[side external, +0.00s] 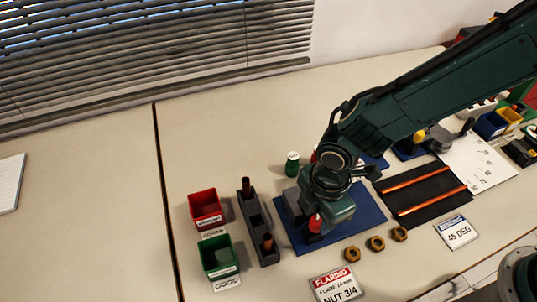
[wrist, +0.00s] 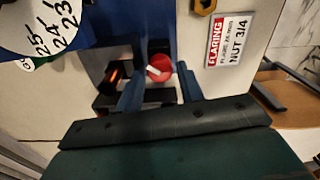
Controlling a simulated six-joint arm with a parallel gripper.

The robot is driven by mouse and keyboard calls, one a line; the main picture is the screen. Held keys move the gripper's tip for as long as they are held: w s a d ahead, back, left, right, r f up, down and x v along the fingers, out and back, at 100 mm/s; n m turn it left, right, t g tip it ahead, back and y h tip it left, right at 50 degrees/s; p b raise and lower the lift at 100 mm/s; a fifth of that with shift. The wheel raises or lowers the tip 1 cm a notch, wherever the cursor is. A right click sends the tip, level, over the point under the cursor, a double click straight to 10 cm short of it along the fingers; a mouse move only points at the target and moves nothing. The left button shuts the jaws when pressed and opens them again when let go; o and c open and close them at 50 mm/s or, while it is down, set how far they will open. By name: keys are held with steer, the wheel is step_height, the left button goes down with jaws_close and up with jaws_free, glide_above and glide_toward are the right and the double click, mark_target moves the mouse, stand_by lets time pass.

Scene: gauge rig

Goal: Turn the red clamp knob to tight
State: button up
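The red clamp knob (wrist: 163,66) shows between my fingers in the wrist view. A white mark on it points toward the left of that view. In the side view the red knob (side external: 314,224) sits low on the blue base plate (side external: 362,211), right under my gripper (side external: 318,214). My gripper (wrist: 160,92) is open in the wrist view, one finger on each side of the knob with visible gaps. My gripper hides much of the rig in the side view.
A red bin (side external: 205,206), a green bin (side external: 219,257) and a dark rack (side external: 257,228) stand to the left. Brass nuts (side external: 376,244) and a NUT 3/4 card (side external: 335,285) lie in front. A black mat (side external: 424,194) with copper tubes lies right. The far left table is mostly clear.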

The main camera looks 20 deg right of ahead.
steer(key=shift+f, duration=0.6)
steer(key=c, duration=0.7)
steer(key=shift+m, duration=0.4)
steer(key=m, duration=0.4)
steer(key=shift+m, duration=0.3)
steer(key=m, duration=0.5)
